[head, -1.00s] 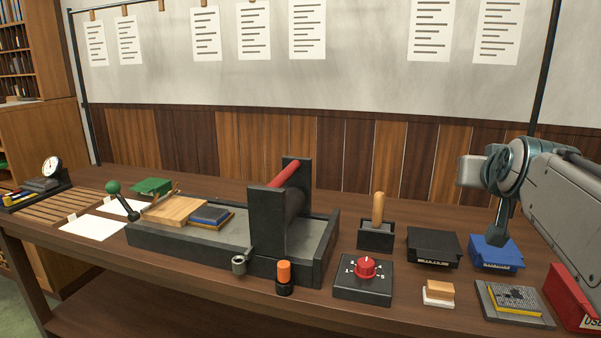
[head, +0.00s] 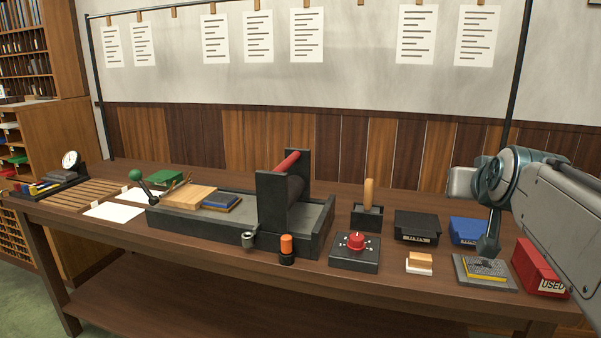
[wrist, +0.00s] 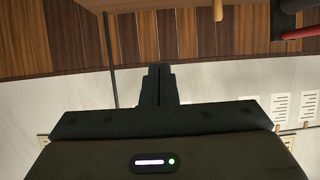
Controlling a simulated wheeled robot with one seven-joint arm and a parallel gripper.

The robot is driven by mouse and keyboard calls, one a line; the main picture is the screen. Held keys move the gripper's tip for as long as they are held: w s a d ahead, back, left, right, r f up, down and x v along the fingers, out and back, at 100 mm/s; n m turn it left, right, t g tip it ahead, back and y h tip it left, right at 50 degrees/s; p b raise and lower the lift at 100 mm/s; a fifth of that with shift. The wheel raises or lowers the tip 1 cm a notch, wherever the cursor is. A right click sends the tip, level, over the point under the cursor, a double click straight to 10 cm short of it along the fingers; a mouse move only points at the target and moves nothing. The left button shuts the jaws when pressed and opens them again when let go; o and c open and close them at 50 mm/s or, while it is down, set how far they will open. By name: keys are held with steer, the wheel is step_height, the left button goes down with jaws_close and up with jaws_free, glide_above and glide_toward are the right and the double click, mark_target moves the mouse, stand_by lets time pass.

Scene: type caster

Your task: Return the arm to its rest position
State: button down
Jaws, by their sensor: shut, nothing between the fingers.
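My gripper (head: 487,246) hangs at the right of the head view, pointing down above the grey plate with the yellow edge (head: 485,270). Its fingers look closed and hold nothing. In the wrist view the two fingers (wrist: 160,80) lie side by side against the wall, with no object between them. My arm reaches in from the right edge of the head view. Whether the fingertips touch the plate cannot be told from the head view.
A red dial box (head: 355,250), black tray (head: 417,227), blue tray (head: 465,231) and red "USED" box (head: 540,267) crowd the right side. Papers hang along the wall.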

steer(key=s+a+f+n+g+y+p, duration=0.1)
steer(key=s+a+f+g+p, duration=0.4)
steer(key=s, duration=0.4)
steer(key=s+a+f+n+g+y+p, duration=0.2)
steer(key=s+a+f+g+p, duration=0.2)
steer(key=s+a+f+p, duration=0.3)
steer(key=s+a+p, duration=0.1)
steer(key=a, duration=0.2)
steer(key=shift+s+g, duration=0.4)
